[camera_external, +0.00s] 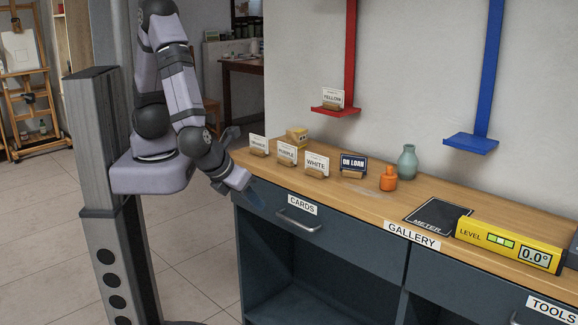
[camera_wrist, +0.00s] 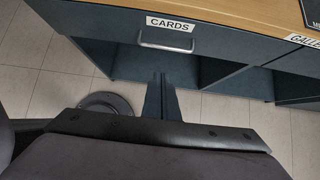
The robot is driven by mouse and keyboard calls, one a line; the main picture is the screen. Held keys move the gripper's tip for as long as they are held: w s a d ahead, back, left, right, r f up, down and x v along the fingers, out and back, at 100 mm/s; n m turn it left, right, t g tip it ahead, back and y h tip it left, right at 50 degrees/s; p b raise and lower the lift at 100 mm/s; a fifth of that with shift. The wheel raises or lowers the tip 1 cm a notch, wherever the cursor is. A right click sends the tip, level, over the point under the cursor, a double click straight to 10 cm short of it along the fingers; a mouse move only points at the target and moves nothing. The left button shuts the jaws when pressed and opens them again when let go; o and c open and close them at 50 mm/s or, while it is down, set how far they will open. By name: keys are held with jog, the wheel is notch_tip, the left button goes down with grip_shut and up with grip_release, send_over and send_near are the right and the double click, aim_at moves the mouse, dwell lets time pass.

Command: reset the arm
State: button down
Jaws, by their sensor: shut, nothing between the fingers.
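My gripper (camera_external: 254,196) hangs in front of the cabinet's left end, just below the wooden top's front edge and left of the CARDS drawer handle. It points down and to the right, and its fingers look shut and empty. In the wrist view the narrow, closed fingers (camera_wrist: 159,100) show at the centre, below the CARDS drawer handle (camera_wrist: 166,43). The arm is bent down from the upper left. The CARDS drawer (camera_external: 270,216) is shut.
Name cards on wooden holders, including WHITE (camera_external: 316,163), stand on the worktop (camera_external: 345,190). An ON LOAN sign (camera_external: 353,164), orange bottle (camera_external: 388,179), green vase (camera_external: 407,161), METER mat (camera_external: 438,214) and yellow level (camera_external: 508,245) are further right. Red (camera_external: 335,111) and blue (camera_external: 470,144) shelves are on the wall.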

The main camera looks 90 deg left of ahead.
jog(key=s+f+n+g+h+p, duration=0.15)
jog(key=s+n+g, duration=0.45)
jog(key=s+n, duration=0.75)
jog(key=w+a+r+n+h+p, duration=0.2)
jog(key=w+a+r+n+p, duration=0.1)
jog(key=a+r+n, duration=0.3)
jog(key=w+a+r+n+h+p, duration=0.2)
jog(key=w+a+r+n+p, duration=0.2)
jog(key=a+r+n+p, duration=0.1)
notch_tip(320, 180, up, 3)
jog(key=shift+w+a+f+n, duration=0.1)
jog(key=shift+w+a+n, duration=0.1)
jog(key=shift+a+n, duration=0.8)
